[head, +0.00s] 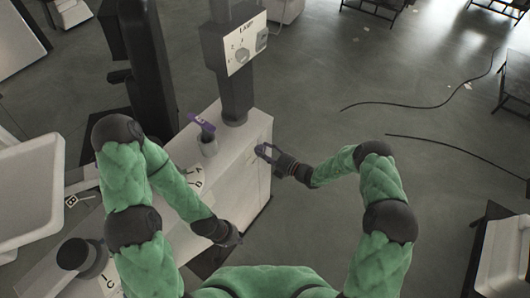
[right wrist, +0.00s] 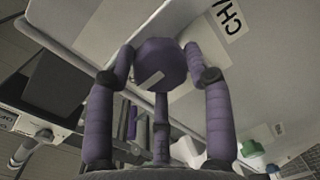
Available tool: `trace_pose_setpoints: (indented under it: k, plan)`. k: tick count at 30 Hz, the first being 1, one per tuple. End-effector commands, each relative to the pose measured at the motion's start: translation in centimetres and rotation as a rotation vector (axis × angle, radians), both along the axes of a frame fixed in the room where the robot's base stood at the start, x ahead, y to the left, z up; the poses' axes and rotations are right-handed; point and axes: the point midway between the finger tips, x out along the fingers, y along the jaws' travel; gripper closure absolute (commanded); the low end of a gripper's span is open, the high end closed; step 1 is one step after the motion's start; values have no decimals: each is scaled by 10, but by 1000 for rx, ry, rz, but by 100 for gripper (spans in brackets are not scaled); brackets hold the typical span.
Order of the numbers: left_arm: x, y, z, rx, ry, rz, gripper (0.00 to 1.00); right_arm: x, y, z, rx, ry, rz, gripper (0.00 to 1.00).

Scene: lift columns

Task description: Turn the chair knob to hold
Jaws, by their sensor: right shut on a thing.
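The chair knob (right wrist: 160,62) is a dark purple round knob with a pale mark on its face. In the right wrist view it sits between the two purple fingers of my right gripper (right wrist: 160,78), which is shut on it. In the head view my right gripper (head: 264,152) is at the right side face of the white cabinet (head: 258,125), and the knob cannot be told apart from the fingers there. My left gripper (head: 230,236) is low by the cabinet's front end; its fingers are not clear.
A purple lever (head: 202,121) stands on the cabinet top. A dark column (head: 236,95) carries a white panel (head: 246,46) with a dial. A dark round knob (head: 73,253) is at lower left. Black cables (head: 420,107) lie on the open floor to the right.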

Motion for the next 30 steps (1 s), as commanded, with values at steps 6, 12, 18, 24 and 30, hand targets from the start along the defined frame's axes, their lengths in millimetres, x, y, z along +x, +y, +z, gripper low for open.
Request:
trace_pose_setpoints:
  k: [6,12,18,24,30]
  plan:
    - [0,0,0,0,0,0,100,-9,7,-6,4,21,16,81]
    - [0,0,0,0,0,0,100,-10,7,-6,4,20,17,37]
    - [0,0,0,0,0,0,100,-7,5,-4,3,14,13,25]
    - [0,0,0,0,0,0,100,-4,3,-2,2,8,8,25]
    - [0,0,0,0,0,0,100,-7,-4,-1,2,6,5,25]
